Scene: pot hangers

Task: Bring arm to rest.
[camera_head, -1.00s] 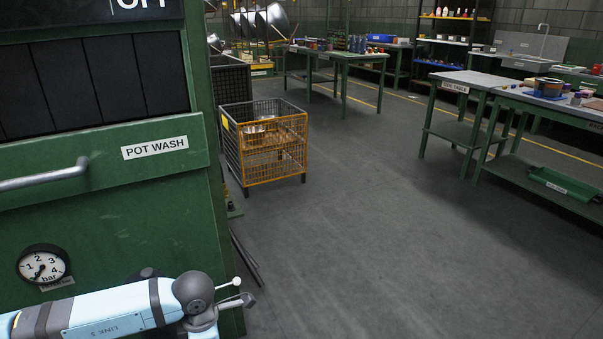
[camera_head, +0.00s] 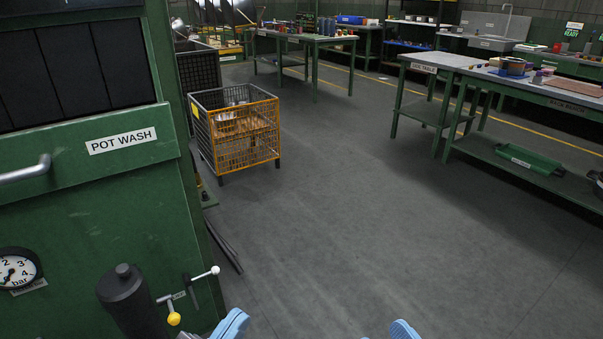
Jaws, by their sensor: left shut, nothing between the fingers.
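My left arm shows only as a light blue shell (camera_head: 230,323) at the bottom edge, in front of the lower right of the green pot wash machine (camera_head: 110,200). A small grey part of my left gripper (camera_head: 190,335) shows beside it, cut off by the frame. It is shut and I see nothing held in it. Another light blue shell (camera_head: 402,330), seemingly of my right arm, shows at the bottom edge over the floor. My right gripper is out of view.
The machine carries a dark cylinder (camera_head: 130,298) and a white-knobbed lever (camera_head: 214,270) near my left arm. A yellow wire cage (camera_head: 245,150) stands beyond. A long green table (camera_head: 535,170) stands at right. The floor (camera_head: 350,230) between is clear.

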